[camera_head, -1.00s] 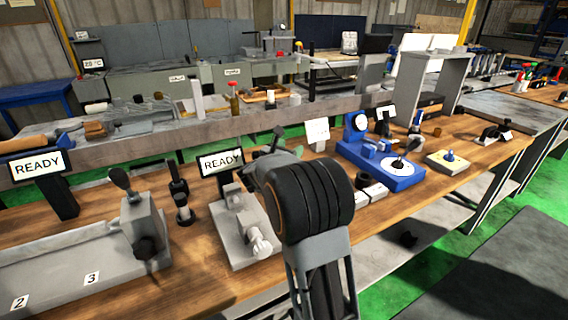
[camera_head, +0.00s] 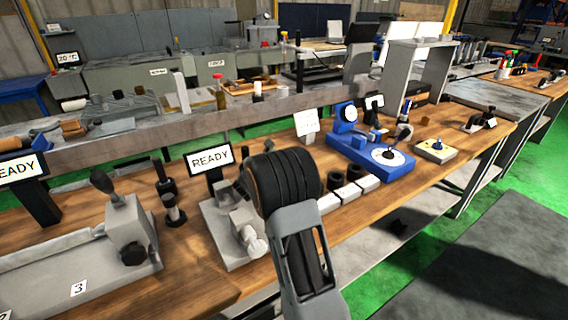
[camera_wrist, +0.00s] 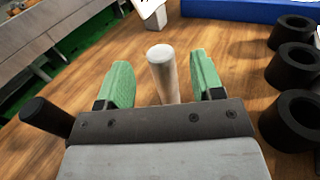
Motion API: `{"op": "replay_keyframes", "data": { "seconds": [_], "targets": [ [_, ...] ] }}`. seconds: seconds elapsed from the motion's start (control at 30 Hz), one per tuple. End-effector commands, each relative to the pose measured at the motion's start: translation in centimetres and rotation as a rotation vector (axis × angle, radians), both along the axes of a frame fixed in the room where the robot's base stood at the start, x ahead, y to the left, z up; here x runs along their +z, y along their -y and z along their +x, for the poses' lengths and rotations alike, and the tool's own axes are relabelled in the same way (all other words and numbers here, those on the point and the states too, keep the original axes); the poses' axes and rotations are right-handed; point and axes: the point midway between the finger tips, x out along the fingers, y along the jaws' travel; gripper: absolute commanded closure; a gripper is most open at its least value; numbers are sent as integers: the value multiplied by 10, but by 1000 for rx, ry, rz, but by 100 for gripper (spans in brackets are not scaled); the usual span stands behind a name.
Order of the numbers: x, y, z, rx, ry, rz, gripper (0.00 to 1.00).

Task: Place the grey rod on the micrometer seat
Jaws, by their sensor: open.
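The grey rod (camera_wrist: 162,72) shows in the wrist view, between the two green fingers of my gripper (camera_wrist: 160,84). There are gaps between it and both fingers. Its round top is pale; its lower end is hidden behind the gripper body. In the head view my gripper and the rod are hidden behind my dark wrist joint. A grey fixture (camera_head: 213,222) with a whitish knob (camera_head: 256,244) stands left of my wrist and appears to be the micrometer; its seat cannot be made out. My gripper is open.
Black rings (camera_wrist: 291,120) stand right of my gripper. White blocks (camera_head: 352,192) line the front edge. A blue gauge (camera_head: 372,155) stands to the right. A READY screen (camera_head: 210,160) is behind the grey fixture. A black cylinder (camera_wrist: 45,116) is left of the fingers.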

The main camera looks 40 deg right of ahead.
Motion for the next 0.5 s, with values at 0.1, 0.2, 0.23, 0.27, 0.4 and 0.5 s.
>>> {"op": "replay_keyframes", "data": {
  "seconds": [0.1, 0.2, 0.23, 0.27, 0.4, 0.5],
  "targets": [
    [1, 19, 8, -4, 0, 1, 39],
    [1, 31, 14, -3, -1, 0, 39],
    [0, 34, 15, -2, -1, 0, 39],
    [0, 37, 17, -3, -1, 0, 39],
    [0, 45, 20, -2, -1, 0, 39],
    [0, 46, 21, -1, -1, 0, 39]
  ]
}}
